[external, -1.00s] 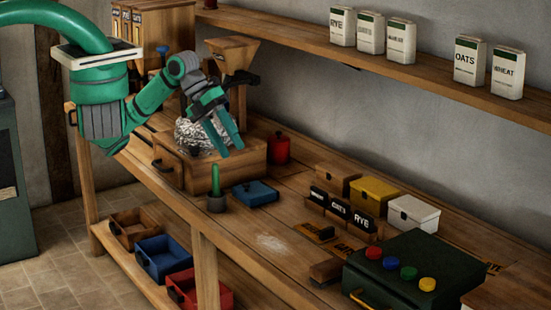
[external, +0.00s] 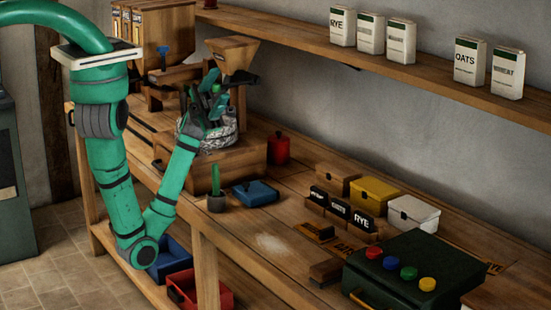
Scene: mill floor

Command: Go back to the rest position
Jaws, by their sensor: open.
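My gripper (external: 212,88) is raised at the upper left of the bench, with its fingers pointing up. It is open, and I see nothing held in it. It stands in front of the wooden mill with its funnel-shaped hopper (external: 232,55). My arm is folded, with its elbow low in front of the bench's front edge. A silvery crumpled bundle (external: 222,138) sits on the wooden drawer box (external: 236,162) behind my wrist, partly hidden by it.
A green-handled tool in a dark pot (external: 216,202), a blue box (external: 256,193) and a red canister (external: 279,149) stand near the drawer box. A dark green case with coloured knobs (external: 415,272) is at the right. Blue (external: 172,262) and red bins (external: 212,292) lie below my elbow.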

